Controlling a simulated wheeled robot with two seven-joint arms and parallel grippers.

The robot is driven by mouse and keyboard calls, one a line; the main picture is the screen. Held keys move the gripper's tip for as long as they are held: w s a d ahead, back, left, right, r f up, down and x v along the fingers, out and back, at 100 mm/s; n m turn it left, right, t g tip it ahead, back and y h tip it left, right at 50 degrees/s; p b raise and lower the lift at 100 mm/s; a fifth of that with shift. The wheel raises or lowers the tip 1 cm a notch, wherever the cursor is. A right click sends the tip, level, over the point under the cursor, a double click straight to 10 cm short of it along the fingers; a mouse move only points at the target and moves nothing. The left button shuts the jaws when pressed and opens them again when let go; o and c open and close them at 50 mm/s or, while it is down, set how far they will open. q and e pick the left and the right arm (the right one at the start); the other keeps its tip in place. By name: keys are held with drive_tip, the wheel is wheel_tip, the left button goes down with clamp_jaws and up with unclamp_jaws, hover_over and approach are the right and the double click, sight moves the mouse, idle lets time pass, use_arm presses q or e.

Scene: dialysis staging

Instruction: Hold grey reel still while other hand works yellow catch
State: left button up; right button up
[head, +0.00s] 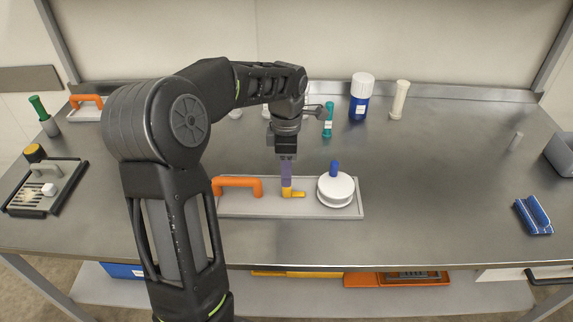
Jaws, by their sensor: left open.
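The reel (337,192) is a pale grey, almost white drum with a blue peg (334,168) standing on top. It sits at the right end of a light grey base plate (318,210). The yellow catch (297,194) is on the same plate, just left of the reel. My left gripper (287,180) points down right above the catch, open, with its fingers beside or just over the catch's upright part. I cannot tell whether they touch it. The gripper is apart from the reel. My right gripper is not in view.
An orange handle (238,186) stands on the plate's left part. A blue bottle with a white cap (361,97), a cream cylinder (399,100) and a teal vial (328,121) stand behind. A black tray (43,196) is far left, a blue holder (533,215) far right. The bench right of the plate is clear.

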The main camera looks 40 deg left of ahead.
use_arm(q)
wheel_tip(320, 180, down, 7)
drive_tip(key=shift+r, duration=0.1)
idle(0.4)
clamp_jaws()
idle(1.2)
unclamp_jaws()
drive_tip(key=shift+r, duration=0.1)
wheel_tip(320, 180, up, 12)
idle(0.5)
drive_tip(key=shift+c, duration=0.4)
